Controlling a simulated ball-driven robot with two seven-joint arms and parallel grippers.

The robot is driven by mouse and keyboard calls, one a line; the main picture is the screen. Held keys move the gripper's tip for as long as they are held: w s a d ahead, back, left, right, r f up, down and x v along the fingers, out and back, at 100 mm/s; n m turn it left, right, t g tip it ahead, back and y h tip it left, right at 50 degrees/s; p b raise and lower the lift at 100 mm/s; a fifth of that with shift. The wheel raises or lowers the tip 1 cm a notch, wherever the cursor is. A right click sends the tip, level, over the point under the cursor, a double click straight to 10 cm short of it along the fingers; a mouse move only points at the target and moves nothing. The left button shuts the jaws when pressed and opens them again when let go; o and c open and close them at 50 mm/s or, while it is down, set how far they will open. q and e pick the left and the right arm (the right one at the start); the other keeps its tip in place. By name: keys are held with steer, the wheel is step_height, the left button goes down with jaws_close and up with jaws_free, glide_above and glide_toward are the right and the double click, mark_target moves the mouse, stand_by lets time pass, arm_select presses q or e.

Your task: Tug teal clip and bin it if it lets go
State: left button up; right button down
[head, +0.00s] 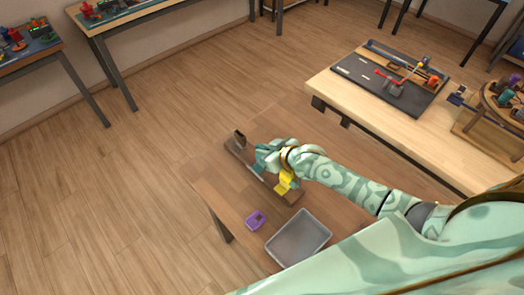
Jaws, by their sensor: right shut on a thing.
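My right gripper (266,157) reaches over a brown wooden board (230,148) on the small table. It is shut on the teal clip, which is mostly hidden by the hand and hard to tell from my own teal fingers. A dark clip (239,138) stands at the board's far left end. A yellow clip (284,184) is at its near right end, just beside my wrist. A grey bin (271,250) stands open on the near part of the table and looks empty. My left gripper is not in view.
A purple piece (255,220) lies on the small brown table (212,187), left of the bin. A larger workbench (345,98) with a dark board and a wooden rack (475,132) stands at the right. Other tables line the back; the floor at left is clear.

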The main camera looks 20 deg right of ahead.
steer(key=shift+a+r, duration=0.1)
stand_by(0.5)
steer(key=c, duration=1)
jaws_free()
steer(key=p+v, duration=0.6)
steer(key=shift+p, duration=0.4)
